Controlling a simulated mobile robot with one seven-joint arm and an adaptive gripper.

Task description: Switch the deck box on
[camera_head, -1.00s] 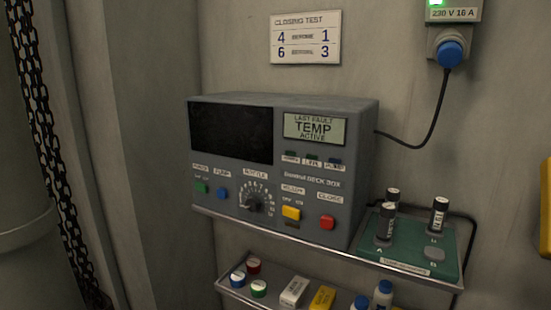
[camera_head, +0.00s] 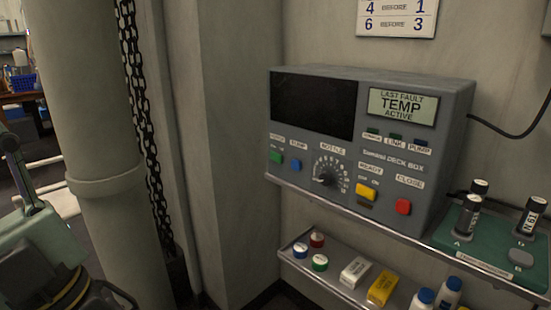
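The deck box (camera_head: 330,167) is a grey console on a wall shelf in the head view. Its large left screen (camera_head: 313,104) is dark. The small display (camera_head: 403,106) reads "LAST FAULT TEMP ACTIVE". On the front are a green button (camera_head: 275,157), a blue button (camera_head: 295,164), a black dial (camera_head: 326,175) under a "BOTTLE" label, a yellow control (camera_head: 366,193) below "READY", and a red button (camera_head: 403,206) below "CLOSE". The label above the green button is too small to read surely. My gripper is not in view; parts of my arm show at the lower left.
A green tray (camera_head: 450,236) with black-capped cylinders stands right of the box. The lower shelf (camera_head: 292,263) holds small coloured caps, a white block (camera_head: 355,272), a yellow block (camera_head: 383,288) and blue-capped bottles. A pipe (camera_head: 100,110) and a hanging chain (camera_head: 143,130) stand left.

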